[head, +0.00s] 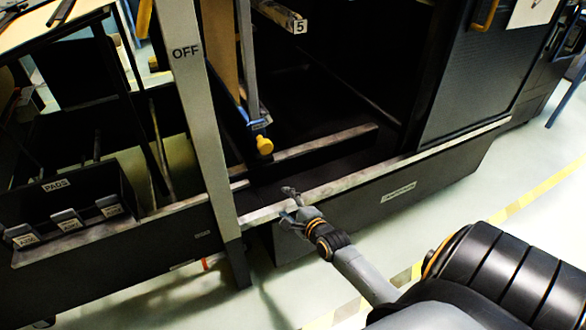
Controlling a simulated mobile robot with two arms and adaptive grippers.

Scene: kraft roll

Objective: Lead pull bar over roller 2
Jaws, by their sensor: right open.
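My right gripper (288,205) is open and empty, in front of the machine's pale lower rail (345,180). A yellow knob (264,146) with a blue piece (258,124) above it hangs at the bottom of a grey upright strip, up and left of the gripper and apart from it. It may be an end of the pull bar, but I cannot tell. A brown kraft-coloured sheet (222,42) runs down beside the strip. A roller end tagged 5 (298,26) shows at the top. I cannot make out a roller marked 2. My left gripper is not in view.
A grey post marked OFF (188,90) stands left of the gripper. A dark bin marked PADS (60,205) is at the left. A dark panel (480,80) closes the machine's right side. The floor in front (430,210) is clear, with yellow tape.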

